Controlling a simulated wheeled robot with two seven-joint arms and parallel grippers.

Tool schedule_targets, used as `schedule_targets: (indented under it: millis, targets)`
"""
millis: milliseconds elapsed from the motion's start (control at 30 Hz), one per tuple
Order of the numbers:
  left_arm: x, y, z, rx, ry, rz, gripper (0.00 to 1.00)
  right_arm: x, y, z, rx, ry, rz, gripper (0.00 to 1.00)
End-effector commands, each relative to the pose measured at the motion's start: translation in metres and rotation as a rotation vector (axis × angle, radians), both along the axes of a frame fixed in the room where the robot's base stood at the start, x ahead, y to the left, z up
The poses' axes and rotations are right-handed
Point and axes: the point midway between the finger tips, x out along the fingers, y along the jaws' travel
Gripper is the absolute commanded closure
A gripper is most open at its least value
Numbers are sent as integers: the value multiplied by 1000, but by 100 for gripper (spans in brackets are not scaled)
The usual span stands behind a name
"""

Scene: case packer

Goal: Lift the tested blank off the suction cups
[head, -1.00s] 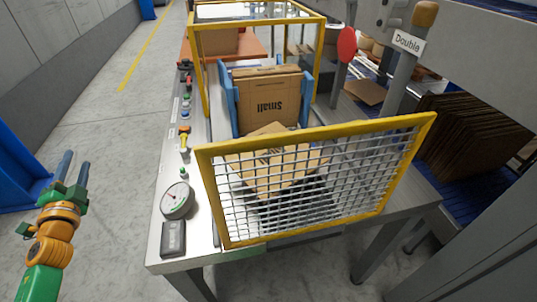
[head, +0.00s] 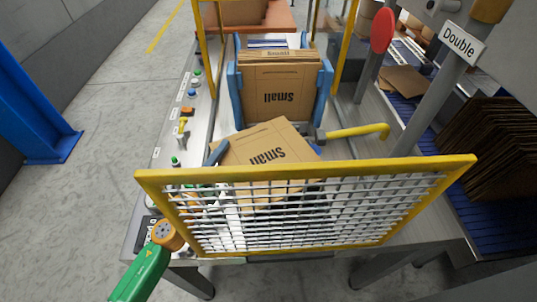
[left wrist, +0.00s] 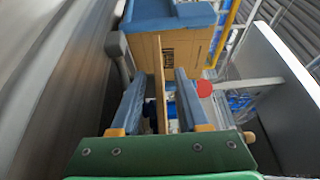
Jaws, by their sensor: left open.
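The tested blank (head: 258,146), a brown cardboard sheet printed "Small", lies tilted behind the mesh guard. The suction cups are hidden beneath it. My left gripper (head: 214,155) reaches behind the guard to the blank's left edge; one blue-grey finger shows above the sheet and the other is hidden. In the left wrist view the left gripper (left wrist: 160,82) is open, its fingers on both sides of the blank (left wrist: 160,88), seen edge-on. There are gaps beside the sheet, and I cannot tell whether either finger touches it. My right gripper is not in view.
The yellow-framed mesh guard (head: 305,172) stands in front of the blank. Behind is a blue magazine (head: 235,86) holding upright "Small" blanks (head: 283,92). A yellow handle (head: 357,131) lies to the right. Control buttons (head: 175,160) line the left side.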

Motion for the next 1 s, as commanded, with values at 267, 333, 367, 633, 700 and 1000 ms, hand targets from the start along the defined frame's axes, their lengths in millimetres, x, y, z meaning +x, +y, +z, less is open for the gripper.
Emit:
schedule_targets:
  millis: [267, 333, 367, 633, 700, 1000]
  targets:
    - [8, -4, 0, 1, 0, 0, 55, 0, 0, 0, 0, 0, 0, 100]
    - [8, -4, 0, 1, 0, 0, 71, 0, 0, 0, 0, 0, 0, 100]
    - [8, -4, 0, 1, 0, 0, 79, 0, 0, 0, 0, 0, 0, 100]
    - [8, -3, 0, 1, 0, 0, 100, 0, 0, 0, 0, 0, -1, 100]
    - [8, -3, 0, 1, 0, 0, 100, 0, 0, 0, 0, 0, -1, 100]
    - [8, -3, 25, 3, -1, -1, 100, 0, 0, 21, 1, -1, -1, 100]
